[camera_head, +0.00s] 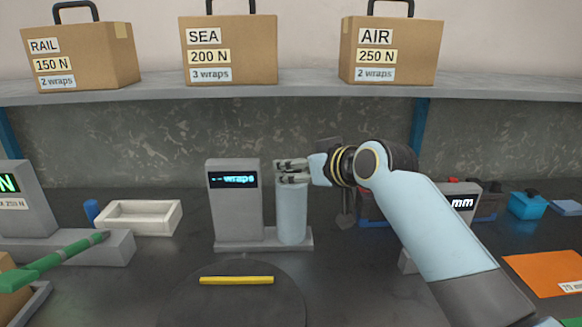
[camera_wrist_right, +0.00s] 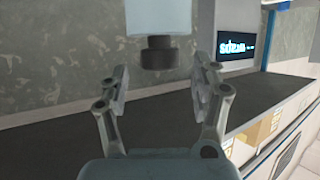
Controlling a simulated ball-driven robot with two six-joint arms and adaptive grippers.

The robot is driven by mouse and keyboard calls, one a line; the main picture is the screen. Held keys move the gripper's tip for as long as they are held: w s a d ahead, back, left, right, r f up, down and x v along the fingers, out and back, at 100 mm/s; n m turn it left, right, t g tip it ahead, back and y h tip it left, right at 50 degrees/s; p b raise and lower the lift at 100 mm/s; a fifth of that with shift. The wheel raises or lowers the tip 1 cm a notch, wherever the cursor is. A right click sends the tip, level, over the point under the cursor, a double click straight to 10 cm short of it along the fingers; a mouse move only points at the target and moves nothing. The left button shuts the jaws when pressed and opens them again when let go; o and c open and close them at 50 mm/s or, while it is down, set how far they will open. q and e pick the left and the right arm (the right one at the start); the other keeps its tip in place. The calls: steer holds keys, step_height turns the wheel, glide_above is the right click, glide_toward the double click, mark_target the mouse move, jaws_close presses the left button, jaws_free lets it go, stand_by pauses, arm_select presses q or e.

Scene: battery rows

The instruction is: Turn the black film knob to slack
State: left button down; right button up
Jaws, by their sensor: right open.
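The black film knob (camera_wrist_right: 158,52) is a short dark cylinder at the end of the light blue film roll (camera_wrist_right: 160,16) in the right wrist view. In the head view the film roll (camera_head: 292,213) stands upright beside the grey wraps unit (camera_head: 236,215), and my right gripper hides the knob at its top. My right gripper (camera_head: 291,172) reaches in from the right at the roll's top. In the wrist view its open fingers (camera_wrist_right: 158,82) are on either side of the knob's line, with gaps and nothing held. My left gripper is out of view.
A yellow bar (camera_head: 236,280) lies on a dark round plate in front. A white tray (camera_head: 140,217) and a green-handled tool (camera_head: 55,262) are at left. An orange sheet (camera_head: 545,273) lies at right. A shelf (camera_head: 300,83) with cartons runs above.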

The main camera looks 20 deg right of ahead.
steer(key=shift+w+a+f, duration=0.2)
steer(key=shift+w+f, duration=0.1)
steer(key=shift+w, duration=0.35)
steer(key=shift+x, duration=0.9)
steer(key=shift+s, duration=0.1)
steer(key=shift+c, duration=0.4)
steer(key=c, duration=1.1)
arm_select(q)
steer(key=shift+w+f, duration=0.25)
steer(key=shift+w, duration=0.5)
arm_select(e)
steer(key=shift+d, duration=0.1)
steer(key=shift+c, duration=0.2)
